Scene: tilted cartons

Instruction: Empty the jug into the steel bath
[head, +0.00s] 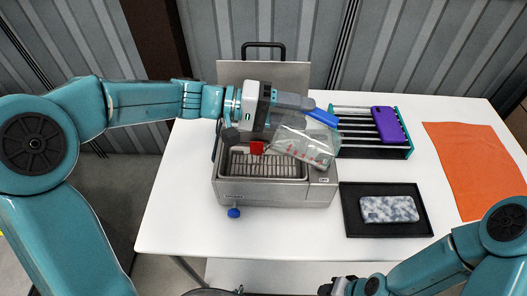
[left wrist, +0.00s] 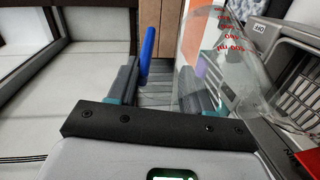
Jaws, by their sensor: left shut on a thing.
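The clear jug (head: 303,148) with red markings is tilted far over, above the right part of the steel bath (head: 275,193). Its mouth points left over the open basin with a wire rack inside. My left gripper (head: 292,101) is shut on the jug's blue handle (head: 322,116). In the left wrist view, the blue handle (left wrist: 148,45) shows by the fingers and the clear jug wall (left wrist: 225,65) is to their right. Whether liquid is in the jug I cannot tell. My right gripper (head: 342,286) is partly visible at the bottom edge; its jaws are unclear.
A raised steel lid (head: 232,72) stands behind the bath. A red part (head: 257,148) shows at the basin. To the right are a rack with a purple phone (head: 388,125), a black tray (head: 352,226) with a marbled phone (head: 388,209), and an orange cloth (head: 468,165).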

